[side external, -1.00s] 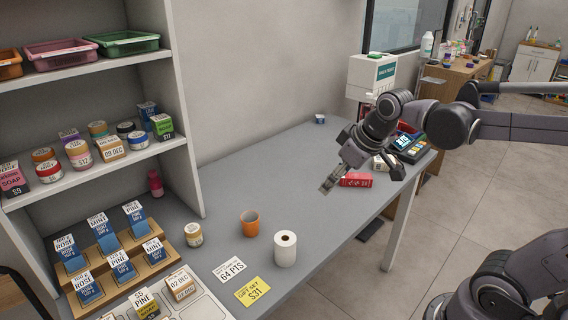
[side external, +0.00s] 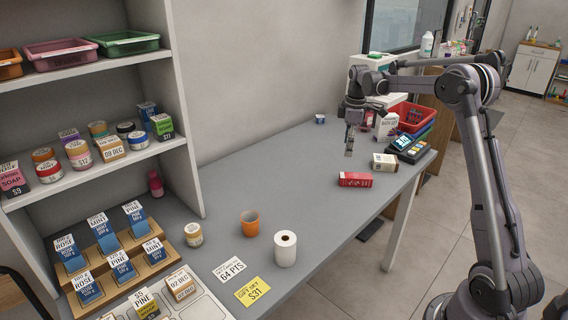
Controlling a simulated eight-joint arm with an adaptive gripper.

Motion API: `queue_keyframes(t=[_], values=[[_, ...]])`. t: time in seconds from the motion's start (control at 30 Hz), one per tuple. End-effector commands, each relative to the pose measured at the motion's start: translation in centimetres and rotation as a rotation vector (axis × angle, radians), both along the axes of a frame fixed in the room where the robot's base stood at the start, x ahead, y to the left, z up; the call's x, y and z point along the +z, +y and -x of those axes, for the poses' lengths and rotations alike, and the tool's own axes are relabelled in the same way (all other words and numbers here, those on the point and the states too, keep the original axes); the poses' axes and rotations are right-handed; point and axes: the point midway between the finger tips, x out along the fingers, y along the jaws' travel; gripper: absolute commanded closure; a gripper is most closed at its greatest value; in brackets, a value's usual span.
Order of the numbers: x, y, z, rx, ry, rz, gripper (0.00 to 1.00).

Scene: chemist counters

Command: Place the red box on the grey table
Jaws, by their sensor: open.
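The red box (side external: 355,180) lies on its side on the grey table (side external: 310,195), towards the right end and near the front edge. It has white print on its face. My gripper (side external: 348,152) points down above the table, behind the red box and slightly to its left. It is apart from the box and holds nothing. The gap between its fingertips is too small to make out clearly.
A cream box (side external: 385,162), a card terminal (side external: 408,146) and a red basket (side external: 412,115) stand right of the red box. A paper roll (side external: 285,249) and orange cup (side external: 250,224) stand at the front. The table's middle is clear.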

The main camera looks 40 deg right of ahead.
Motion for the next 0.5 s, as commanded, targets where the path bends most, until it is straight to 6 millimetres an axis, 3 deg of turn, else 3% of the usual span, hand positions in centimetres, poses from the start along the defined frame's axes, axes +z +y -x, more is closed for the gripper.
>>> queue_keyframes(t=[0.03, 0.2, 0.5], values=[[-1.0, -1.5, -0.1, 0.014, 0.015, -0.007, 0.34], [-3.3, -4.3, 0.2, 0.066, 0.053, -0.029, 0.34], [-6.2, -5.2, 0.4, 0.086, 0.065, -0.037, 0.34]])
